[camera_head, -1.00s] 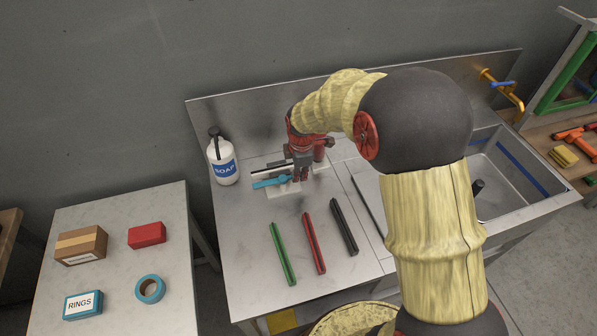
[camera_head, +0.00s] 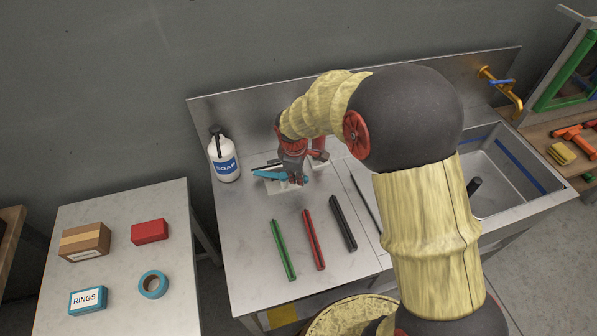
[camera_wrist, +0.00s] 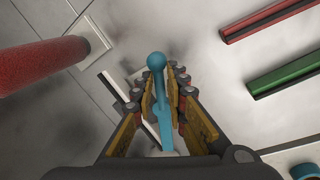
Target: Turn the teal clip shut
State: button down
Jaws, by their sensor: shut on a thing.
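The teal clip (camera_head: 270,174) sits on a pale base plate (camera_head: 284,190) on the steel counter, near the soap bottle. My gripper (camera_head: 297,180) points down over its right end. In the wrist view, the clip (camera_wrist: 157,64) shows as a bar with a round knob, lying between the fingers of my gripper (camera_wrist: 165,82), which is shut on it. The fingers and arm hide part of the clip, and I cannot tell how far it is turned.
A red post (camera_wrist: 40,65) stands close beside my gripper. A soap bottle (camera_head: 223,160) stands to the left. Green (camera_head: 283,250), red (camera_head: 314,240) and black (camera_head: 343,223) bars lie in front. The sink is at right; the counter's front left is clear.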

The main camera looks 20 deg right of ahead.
jog(key=m, duration=0.1)
jog(key=s+a+m, duration=0.1)
jog(key=m, duration=0.1)
jog(key=shift+a, duration=0.1)
jog(key=m, duration=0.1)
jog(key=a+m, duration=0.1)
jog(key=m, duration=0.1)
jog(key=shift+s+r+g+h, duration=0.1)
jog(key=shift+s+g+h, duration=0.25)
jog(key=shift+g+h, duration=0.05)
jog(key=m, duration=0.2)
jog(key=a+m, duration=0.1)
jog(key=m, duration=0.1)
jog(key=a+m+g+p, duration=0.1)
jog(key=shift+s+a+m, duration=0.25)
jog(key=shift+m, duration=0.15)
jog(key=c, duration=1.9)
grip_release()
jog(key=shift+a, duration=0.1)
jog(key=r, duration=0.4)
jog(key=a+r, duration=0.1)
jog(key=r, duration=0.2)
jog(key=a+r, duration=0.1)
jog(key=r, duration=0.3)
jog(key=shift+a+r, duration=0.15)
jog(key=shift+r, duration=0.15)
